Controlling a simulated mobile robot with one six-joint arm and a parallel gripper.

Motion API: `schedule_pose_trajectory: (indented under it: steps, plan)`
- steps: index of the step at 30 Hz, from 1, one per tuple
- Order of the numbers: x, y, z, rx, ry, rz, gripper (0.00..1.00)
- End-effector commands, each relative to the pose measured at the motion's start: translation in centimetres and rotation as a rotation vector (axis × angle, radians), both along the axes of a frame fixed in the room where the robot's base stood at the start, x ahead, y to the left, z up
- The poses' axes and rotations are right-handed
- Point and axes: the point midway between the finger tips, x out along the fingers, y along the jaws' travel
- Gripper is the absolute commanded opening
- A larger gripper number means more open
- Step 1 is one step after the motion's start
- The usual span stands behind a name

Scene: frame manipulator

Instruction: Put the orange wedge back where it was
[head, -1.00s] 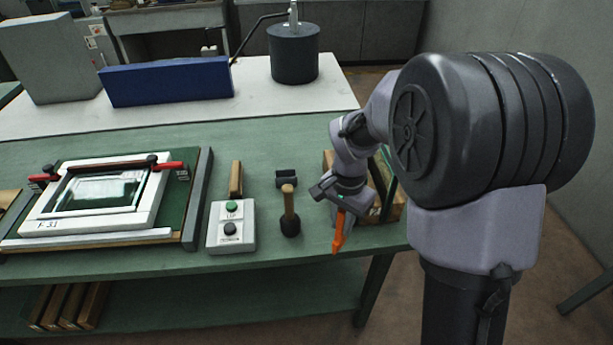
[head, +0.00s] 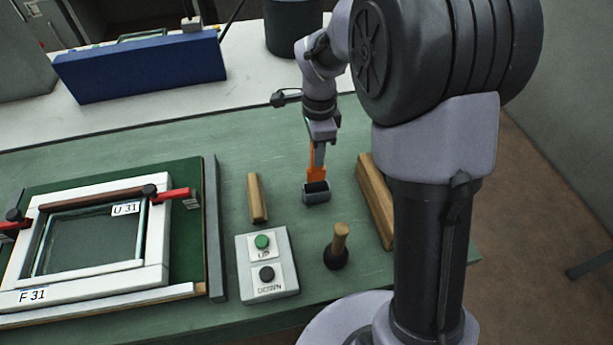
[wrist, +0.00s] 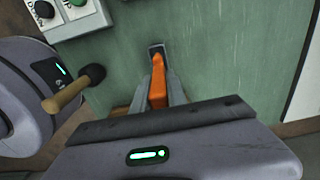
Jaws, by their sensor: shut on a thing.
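My gripper (head: 316,165) is shut on the orange wedge (head: 312,172) and points down over the green bench. The wedge also shows in the wrist view (wrist: 158,85), lying between the two grey fingers. A small dark block with a grey face (head: 316,192) sits on the bench right at the wedge's lower end and hides its tip in the head view. In the wrist view a dark piece (wrist: 157,49) lies at the wedge's tip; I cannot tell whether they touch.
A mallet with a wooden handle (head: 339,241) stands in front of the gripper. The UP/DOWN button box (head: 268,285) and a wooden stick (head: 257,198) are to the left. A long wooden piece (head: 374,200) lies to the right. The white frame (head: 152,240) lies further left.

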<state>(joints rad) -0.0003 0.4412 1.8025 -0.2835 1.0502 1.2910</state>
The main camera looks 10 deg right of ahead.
Motion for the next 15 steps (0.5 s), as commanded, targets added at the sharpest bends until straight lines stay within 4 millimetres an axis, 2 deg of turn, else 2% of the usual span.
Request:
schedule_pose_trajectory:
  steps: [1,5,10,12,15]
  plan:
    - [-0.1,0.0,-1.4,0.0,0.002,0.0,0.0]
    - [0.0,0.0,-3.1,0.001,0.001,0.001,0.0]
    - [-0.1,0.0,-6.8,0.0,0.003,0.001,0.0]
    - [0.0,0.0,-7.4,0.001,0.001,0.0,0.0]
    - [0.0,0.0,-7.1,0.001,-0.001,0.001,0.0]
